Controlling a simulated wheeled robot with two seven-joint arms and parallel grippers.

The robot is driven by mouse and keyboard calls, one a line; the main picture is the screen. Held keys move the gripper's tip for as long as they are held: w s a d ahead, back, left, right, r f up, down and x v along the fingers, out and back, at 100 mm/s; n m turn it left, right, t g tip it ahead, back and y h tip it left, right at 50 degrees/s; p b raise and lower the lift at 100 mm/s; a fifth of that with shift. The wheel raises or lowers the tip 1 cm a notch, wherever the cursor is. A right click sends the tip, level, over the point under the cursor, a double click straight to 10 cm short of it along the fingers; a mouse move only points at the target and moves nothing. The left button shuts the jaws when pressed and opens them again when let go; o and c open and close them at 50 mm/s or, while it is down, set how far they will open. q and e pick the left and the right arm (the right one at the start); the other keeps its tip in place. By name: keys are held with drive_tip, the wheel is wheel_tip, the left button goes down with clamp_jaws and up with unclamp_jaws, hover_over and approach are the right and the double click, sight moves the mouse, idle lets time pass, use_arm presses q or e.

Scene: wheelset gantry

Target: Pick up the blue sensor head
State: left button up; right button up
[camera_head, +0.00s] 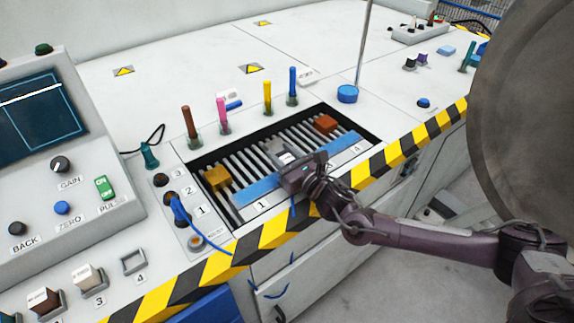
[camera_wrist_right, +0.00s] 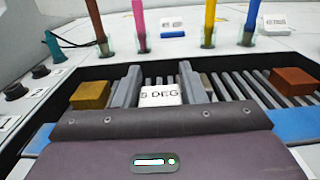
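A small blue block (camera_head: 233,105), which looks like the blue sensor head, lies on the white worktop by the pink stick. It also shows in the right wrist view (camera_wrist_right: 173,34) with a white label behind it. My right gripper (camera_head: 283,153) is away from it, low over the slatted tray. In the right wrist view the two grey fingers (camera_wrist_right: 159,76) stand apart. A white label reading "5 DEG" (camera_wrist_right: 160,95) shows between them, its left edge apparently behind the left finger. I see nothing clearly clamped. My left gripper is not in view.
The slatted tray (camera_head: 245,218) holds a yellow block (camera_head: 216,178) and an orange-brown block (camera_head: 325,123). Brown, pink, yellow and blue sticks stand upright along its back edge. A rod rises near a round blue piece (camera_head: 347,94). The worktop behind is mostly clear.

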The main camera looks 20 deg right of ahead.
drive_tip(key=c, duration=0.6)
drive_tip(key=shift+r, duration=0.15)
